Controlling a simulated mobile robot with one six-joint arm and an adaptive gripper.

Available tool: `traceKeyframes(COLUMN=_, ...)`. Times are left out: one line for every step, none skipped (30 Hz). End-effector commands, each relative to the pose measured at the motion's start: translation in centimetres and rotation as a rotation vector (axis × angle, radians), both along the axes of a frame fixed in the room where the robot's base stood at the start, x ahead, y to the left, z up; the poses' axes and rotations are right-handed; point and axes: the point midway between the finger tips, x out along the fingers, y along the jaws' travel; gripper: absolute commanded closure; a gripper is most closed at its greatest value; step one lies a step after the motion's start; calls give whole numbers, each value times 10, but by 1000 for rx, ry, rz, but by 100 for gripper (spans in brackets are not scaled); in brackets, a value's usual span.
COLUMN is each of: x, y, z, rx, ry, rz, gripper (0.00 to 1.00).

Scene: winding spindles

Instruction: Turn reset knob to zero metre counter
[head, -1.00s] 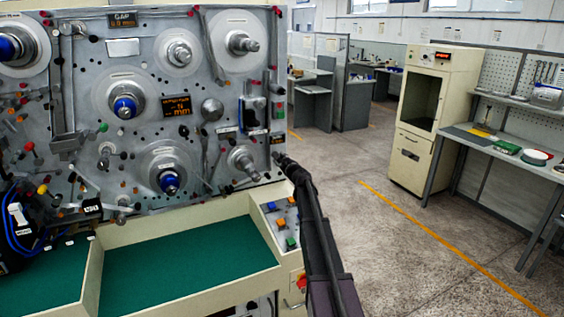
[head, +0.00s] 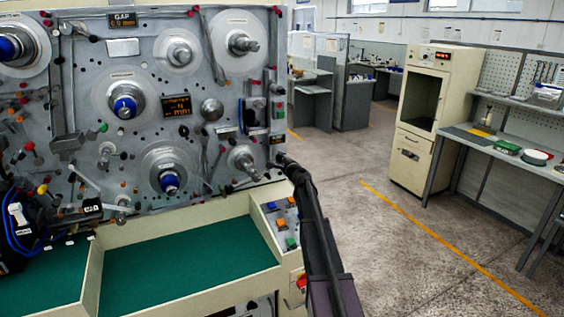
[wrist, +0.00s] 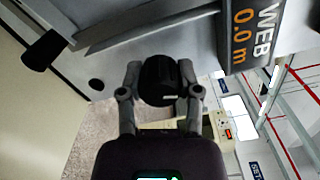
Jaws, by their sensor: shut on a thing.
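The black reset knob (wrist: 158,80) sits between the two fingers of my gripper (wrist: 160,88) in the wrist view, with a finger against each side. In the head view the counter is the small dark display (head: 277,139) at the panel's right edge. My gripper (head: 279,160) is just below it there, and the knob is too small to make out apart from the fingers.
The grey machine panel (head: 225,135) carries several spindles and levers left of my gripper. A green-lined tray (head: 190,265) and a small button box (head: 281,222) lie below. Open floor (head: 390,240) is to the right.

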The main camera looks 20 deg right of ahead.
Motion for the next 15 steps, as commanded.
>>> traceKeyframes(x=2, y=-1, z=0, rx=-36, ry=-2, rz=-1, gripper=94)
traceKeyframes(x=2, y=-1, z=0, rx=-59, ry=-3, rz=-1, gripper=94)
traceKeyframes(x=2, y=-1, z=0, rx=-91, ry=-4, rz=-1, gripper=94)
traceKeyframes(x=2, y=-1, z=0, rx=-114, ry=-5, rz=-1, gripper=94)
traceKeyframes(x=2, y=-1, z=0, rx=-137, ry=-5, rz=-1, gripper=94)
traceKeyframes(x=2, y=-1, z=0, rx=-168, ry=-6, rz=-1, gripper=94)
traceKeyframes(x=2, y=-1, z=0, rx=-191, ry=-7, rz=-1, gripper=94)
traceKeyframes(x=2, y=-1, z=0, rx=-212, ry=-8, rz=-1, gripper=94)
traceKeyframes(x=2, y=-1, z=0, rx=-236, ry=-9, rz=-1, gripper=94)
traceKeyframes(x=2, y=-1, z=0, rx=-253, ry=-9, rz=-1, gripper=94)
traceKeyframes(x=2, y=-1, z=0, rx=-265, ry=-10, rz=-1, gripper=94)
traceKeyframes(x=2, y=-1, z=0, rx=-280, ry=-10, rz=-1, gripper=94)
traceKeyframes(x=2, y=0, z=0, rx=-286, ry=-10, rz=-1, gripper=94)
traceKeyframes(x=2, y=0, z=0, rx=-291, ry=-11, rz=-1, gripper=94)
traceKeyframes(x=2, y=0, z=0, rx=-295, ry=-11, rz=-1, gripper=94)
